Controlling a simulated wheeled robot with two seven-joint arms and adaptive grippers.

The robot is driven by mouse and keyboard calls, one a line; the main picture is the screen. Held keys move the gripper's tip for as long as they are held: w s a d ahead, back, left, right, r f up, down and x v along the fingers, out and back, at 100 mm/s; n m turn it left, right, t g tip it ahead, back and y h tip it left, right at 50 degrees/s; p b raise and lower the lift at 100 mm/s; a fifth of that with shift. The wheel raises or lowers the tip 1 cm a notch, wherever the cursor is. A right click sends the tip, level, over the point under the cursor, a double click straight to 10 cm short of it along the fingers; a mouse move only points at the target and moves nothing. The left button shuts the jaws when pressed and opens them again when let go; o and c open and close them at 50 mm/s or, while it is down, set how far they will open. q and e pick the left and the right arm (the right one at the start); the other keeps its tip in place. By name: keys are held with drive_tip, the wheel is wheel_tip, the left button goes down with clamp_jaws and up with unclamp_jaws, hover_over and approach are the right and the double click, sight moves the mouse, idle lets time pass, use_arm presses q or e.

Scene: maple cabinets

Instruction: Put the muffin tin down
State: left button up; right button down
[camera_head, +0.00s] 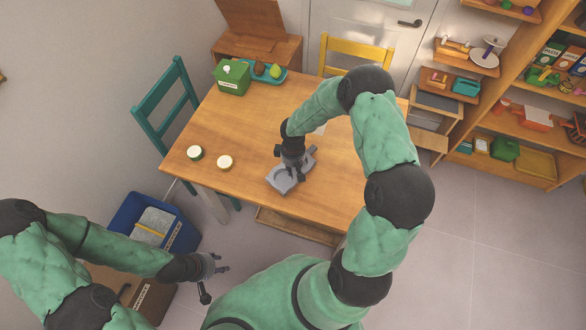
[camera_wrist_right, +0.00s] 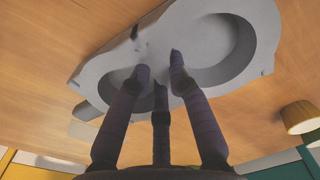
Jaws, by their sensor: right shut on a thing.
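In the right wrist view the tin (camera_wrist_right: 262,38) fills the top middle. My right gripper (camera_head: 292,172) reaches down from above and is shut on the tin; its fingers (camera_wrist_right: 160,82) are against the tin's middle in the wrist view. I cannot tell whether the tin touches the tabletop or is just above it. My left gripper (camera_head: 213,279) is open and empty, low in front of the table's left corner.
Two round pots (camera_head: 195,153) (camera_head: 225,162) stand left of the tin. A green box (camera_head: 232,78) and a blue tray (camera_head: 263,76) with fruit are at the back left. A teal chair (camera_head: 165,110) and a yellow chair (camera_head: 355,50) flank the table. The table's middle left is clear.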

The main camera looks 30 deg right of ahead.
drive_tip(key=shift+f, duration=0.1)
drive_tip(key=c, duration=1.2)
unclamp_jaws()
drive_tip(key=shift+o, duration=0.2)
